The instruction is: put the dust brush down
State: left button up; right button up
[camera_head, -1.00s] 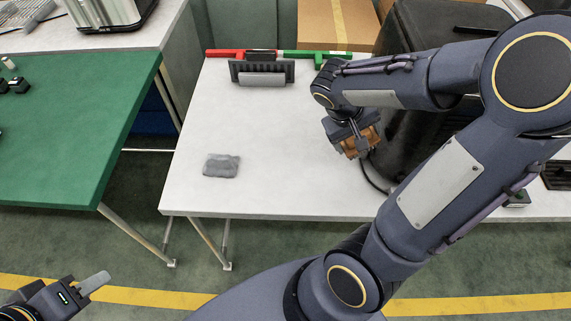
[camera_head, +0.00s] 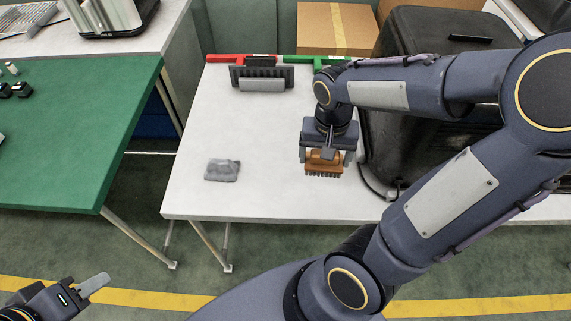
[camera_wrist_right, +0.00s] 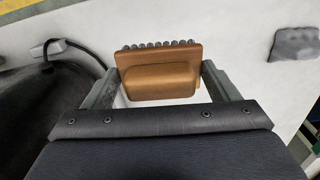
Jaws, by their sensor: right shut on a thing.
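The dust brush (camera_head: 324,168) has an orange-brown body and dark bristles. My right gripper (camera_head: 326,154) is shut on it, with the bristles pointing down in the head view. In the right wrist view the brush body (camera_wrist_right: 158,78) sits between the two fingers, its row of grey bristles at the top. The brush is over the white table (camera_head: 270,205); I cannot tell whether the bristles touch the surface. My left gripper (camera_head: 92,285) is at the lower left, away from the tables, and its finger gap is not clear.
A grey cloth-like lump (camera_head: 222,170) lies left of the brush. A dark rack-like item (camera_head: 262,78) stands at the back with red and green bars. A large black machine (camera_head: 425,125) with a cable stands on the right. The white table's front middle is clear.

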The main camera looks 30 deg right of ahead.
jog(key=w+a+f, duration=0.1)
jog(key=w+f, duration=0.1)
jog(key=w, duration=0.1)
jog(key=w+a+f, duration=0.2)
jog(key=f, duration=0.1)
jog(key=w+a+f, duration=0.1)
jog(key=w+f, duration=0.1)
jog(key=w, duration=0.1)
jog(key=shift+w+a+f, duration=0.15)
jog(key=shift+w, duration=0.2)
jog(key=shift+w+a+f, duration=0.1)
jog(key=shift+w+f, duration=0.1)
jog(key=shift+f, duration=0.1)
jog(key=f, duration=0.3)
jog(key=shift+w+a+f+p, duration=0.15)
jog(key=shift+w+f+p, duration=0.05)
jog(key=shift+w+p, duration=0.1)
jog(key=o, duration=0.8)
jog(key=shift+f, duration=0.2)
notch_tip(320, 180, up, 7)
jog(key=shift+s+a+r+n+t+y+b, duration=0.1)
jog(key=shift+s+a+r+n+t+y, duration=0.75)
jog(key=shift+s+r, duration=1.6)
jog(key=shift+s+a+r+n+t+y+b, duration=0.15)
jog(key=shift+s+a+r+n+t+y, duration=0.35)
jog(key=shift+s+r+n+t, duration=1.75)
jog(key=shift+s+a+r+m+g+y+b, duration=0.2)
jog(key=shift+s+a+r+y, duration=0.8)
jog(key=shift+s, duration=2.8)
